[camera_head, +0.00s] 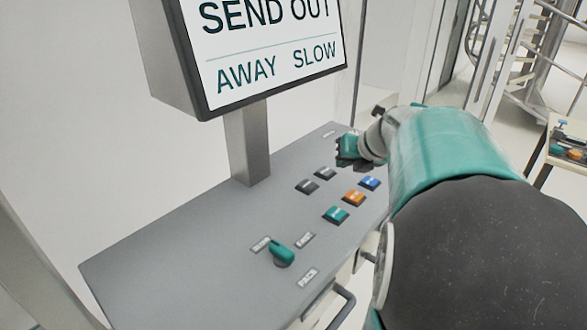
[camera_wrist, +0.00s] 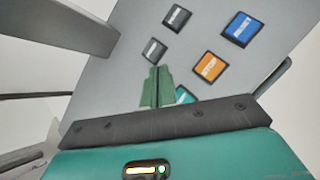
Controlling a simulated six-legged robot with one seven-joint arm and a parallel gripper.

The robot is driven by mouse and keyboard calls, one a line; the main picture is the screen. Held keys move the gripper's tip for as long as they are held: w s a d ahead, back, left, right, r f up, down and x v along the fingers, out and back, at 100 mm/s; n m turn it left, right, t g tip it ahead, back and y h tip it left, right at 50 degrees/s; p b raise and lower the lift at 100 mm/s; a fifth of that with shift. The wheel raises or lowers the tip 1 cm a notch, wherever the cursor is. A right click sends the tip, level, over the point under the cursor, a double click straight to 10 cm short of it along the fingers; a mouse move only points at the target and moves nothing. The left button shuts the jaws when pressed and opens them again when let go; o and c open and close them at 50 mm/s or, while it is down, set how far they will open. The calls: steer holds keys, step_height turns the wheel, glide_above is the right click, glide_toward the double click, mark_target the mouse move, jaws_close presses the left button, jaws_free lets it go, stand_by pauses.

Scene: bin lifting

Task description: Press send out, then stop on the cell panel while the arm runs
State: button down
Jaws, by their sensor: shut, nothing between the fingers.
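The grey cell panel (camera_head: 190,250) slopes across the head view. It carries a teal button (camera_head: 336,214), an orange button (camera_head: 353,198), a blue button (camera_head: 370,183) and two dark buttons (camera_head: 307,186) (camera_head: 325,173). In the wrist view the orange button (camera_wrist: 209,66) reads STOP, and the teal button (camera_wrist: 184,95) is partly hidden by my fingers. My gripper (camera_head: 347,150) is shut and empty, over the panel's far part in the head view. In the wrist view its fingertips (camera_wrist: 158,70) show just below the lower dark button (camera_wrist: 154,50). I cannot tell their height.
A screen (camera_head: 270,45) on a grey post (camera_head: 247,145) reads SEND OUT, AWAY, SLOW. A teal selector knob (camera_head: 281,253) stands up from the panel's near part. A handle (camera_head: 342,308) sticks out at the front edge. Another small panel (camera_head: 568,143) stands at far right.

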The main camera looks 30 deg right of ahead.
mark_target(357, 198)
steer(key=d+m, duration=0.5)
steer(key=shift+s+d+f+t+h, duration=0.15)
steer(key=shift+s+d+t+h, duration=0.05)
steer(key=shift+s+t+h, duration=0.15)
steer(key=shift+f, duration=5.35)
steer(key=shift+r, duration=0.95)
